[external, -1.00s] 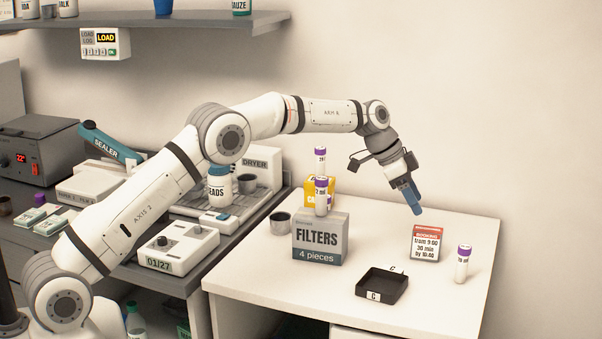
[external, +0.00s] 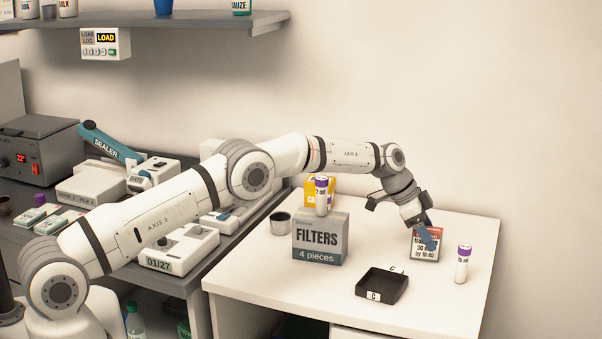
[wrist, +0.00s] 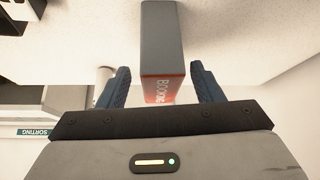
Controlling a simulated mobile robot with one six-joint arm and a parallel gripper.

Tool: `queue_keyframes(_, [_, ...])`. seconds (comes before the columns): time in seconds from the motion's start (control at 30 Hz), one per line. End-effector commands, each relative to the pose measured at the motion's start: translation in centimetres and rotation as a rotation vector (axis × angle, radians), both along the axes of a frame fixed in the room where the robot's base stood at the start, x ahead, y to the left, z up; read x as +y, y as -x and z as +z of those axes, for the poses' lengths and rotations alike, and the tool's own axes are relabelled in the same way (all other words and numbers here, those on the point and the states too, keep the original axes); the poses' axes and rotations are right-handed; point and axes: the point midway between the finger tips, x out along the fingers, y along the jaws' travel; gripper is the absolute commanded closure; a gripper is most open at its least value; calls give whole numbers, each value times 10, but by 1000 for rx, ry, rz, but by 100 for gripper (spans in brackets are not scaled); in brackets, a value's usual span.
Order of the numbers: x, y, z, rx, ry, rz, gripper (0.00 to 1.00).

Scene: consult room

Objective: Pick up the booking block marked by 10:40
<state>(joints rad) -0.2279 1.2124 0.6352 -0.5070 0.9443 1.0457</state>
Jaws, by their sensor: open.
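The booking block (external: 424,254) stands upright on the white table, with a red top band and printed lines ending in "by 10:40". In the wrist view its grey and red body (wrist: 162,50) lies between the two blue fingers. My gripper (external: 430,236) is at the block, with a finger in front of part of its printed face. In the wrist view my gripper (wrist: 162,88) is open, with gaps between the fingers and the block's sides. Whether a finger touches the block cannot be told.
A purple-capped tube (external: 463,264) stands close to the right of the block. A black tray (external: 370,297) marked C lies in front.

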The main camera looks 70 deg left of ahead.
Motion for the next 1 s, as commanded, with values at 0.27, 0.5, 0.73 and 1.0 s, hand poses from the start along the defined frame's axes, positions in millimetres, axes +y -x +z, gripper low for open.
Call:
queue_keyframes(0.27, [0,0,0,0,0,0,47])
queue_keyframes(0.5, [0,0,0,1,-1,0,66])
queue_keyframes(0.73, [0,0,0,1,0,-1,85])
queue_keyframes(1.0, [0,0,0,0,0,0,94])
